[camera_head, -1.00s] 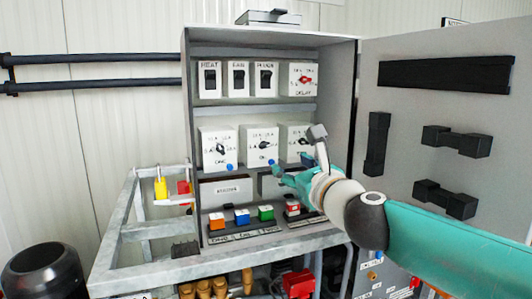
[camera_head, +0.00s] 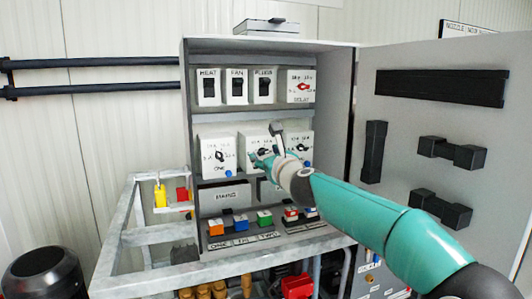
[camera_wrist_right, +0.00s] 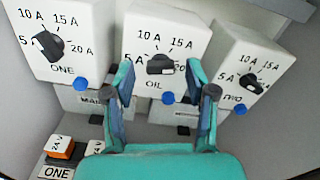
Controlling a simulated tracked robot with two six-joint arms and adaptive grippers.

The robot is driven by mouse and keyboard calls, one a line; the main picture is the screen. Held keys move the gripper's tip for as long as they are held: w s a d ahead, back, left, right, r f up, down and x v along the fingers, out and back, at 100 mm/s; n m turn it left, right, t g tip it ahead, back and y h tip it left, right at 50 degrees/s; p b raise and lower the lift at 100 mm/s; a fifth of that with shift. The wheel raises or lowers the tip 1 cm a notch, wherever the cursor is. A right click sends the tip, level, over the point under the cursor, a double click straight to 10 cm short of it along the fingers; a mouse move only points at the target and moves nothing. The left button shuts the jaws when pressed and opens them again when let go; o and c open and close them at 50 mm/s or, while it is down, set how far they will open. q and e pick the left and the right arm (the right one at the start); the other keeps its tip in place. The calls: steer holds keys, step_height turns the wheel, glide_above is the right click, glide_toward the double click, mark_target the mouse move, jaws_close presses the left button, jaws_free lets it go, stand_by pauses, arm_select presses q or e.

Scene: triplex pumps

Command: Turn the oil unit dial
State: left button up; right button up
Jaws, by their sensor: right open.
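The oil unit is the middle white box (camera_head: 252,142) in the middle row of the open cabinet. In the right wrist view its black dial (camera_wrist_right: 160,64) sits above the label OIL, with 10 A and 15 A marks over it. The knob lies about level. My right gripper (camera_head: 259,160) is in front of this box and hides part of its face. In the right wrist view its two teal fingers are open, one on each side of the dial below it. I see no contact, and the gap in depth is unclear. My left gripper is not in view.
Similar dial units stand on both sides: unit ONE (camera_head: 217,155) on the left and another (camera_wrist_right: 250,82) on the right. Blue buttons (camera_wrist_right: 168,98) sit at the boxes' lower corners. Coloured buttons (camera_head: 265,217) line the shelf below. The open cabinet door (camera_head: 400,90) stands at right.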

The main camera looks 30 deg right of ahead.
steer(key=shift+w, duration=0.1)
jaws_close()
stand_by(0.3)
